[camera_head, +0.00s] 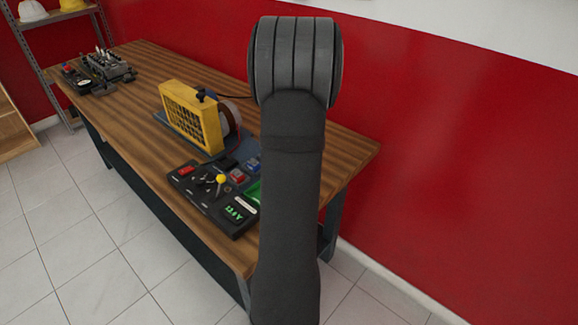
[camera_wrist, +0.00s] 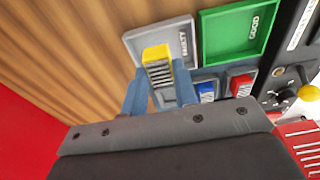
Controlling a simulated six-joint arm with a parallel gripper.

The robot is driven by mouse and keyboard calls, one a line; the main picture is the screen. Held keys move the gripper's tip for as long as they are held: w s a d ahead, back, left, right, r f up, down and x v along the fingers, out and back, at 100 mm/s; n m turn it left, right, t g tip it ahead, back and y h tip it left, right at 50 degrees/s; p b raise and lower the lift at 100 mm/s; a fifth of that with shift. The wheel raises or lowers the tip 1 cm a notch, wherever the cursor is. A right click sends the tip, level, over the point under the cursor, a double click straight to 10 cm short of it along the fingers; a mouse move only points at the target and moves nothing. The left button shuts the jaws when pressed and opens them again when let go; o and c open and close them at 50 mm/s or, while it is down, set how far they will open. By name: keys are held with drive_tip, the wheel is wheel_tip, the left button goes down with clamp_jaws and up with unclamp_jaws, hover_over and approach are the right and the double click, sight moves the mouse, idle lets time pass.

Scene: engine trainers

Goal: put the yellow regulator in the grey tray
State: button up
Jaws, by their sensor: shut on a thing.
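In the wrist view, my gripper (camera_wrist: 159,84) is shut on the yellow regulator (camera_wrist: 156,54), a small block with a dark ribbed face. The regulator overlaps the left lower part of the grey tray (camera_wrist: 178,32), which is marked FAULTY. I cannot tell whether it touches the tray or is held above it. In the head view, my arm covers the gripper, the regulator and the grey tray.
A green tray (camera_wrist: 238,34) marked GOOD lies right of the grey one. A blue regulator (camera_wrist: 206,90) and a red regulator (camera_wrist: 242,84) sit beside the control panel (camera_head: 214,199) with its yellow-knobbed lever (camera_head: 221,179). A yellow caged machine (camera_head: 190,117) stands behind. Bare wooden bench lies left of the trays.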

drive_tip(key=shift+w+a+f, duration=0.5)
drive_tip(key=shift+w+a, duration=0.05)
drive_tip(key=shift+a, duration=0.15)
drive_tip(key=shift+f, duration=2)
drive_tip(key=shift+f, duration=0.1)
drive_tip(key=shift+f, duration=0.1)
drive_tip(key=o, duration=1)
drive_tip(key=r, duration=0.8)
drive_tip(key=s+d+r, duration=0.1)
drive_tip(key=r, duration=0.3)
drive_tip(key=shift+r, duration=0.15)
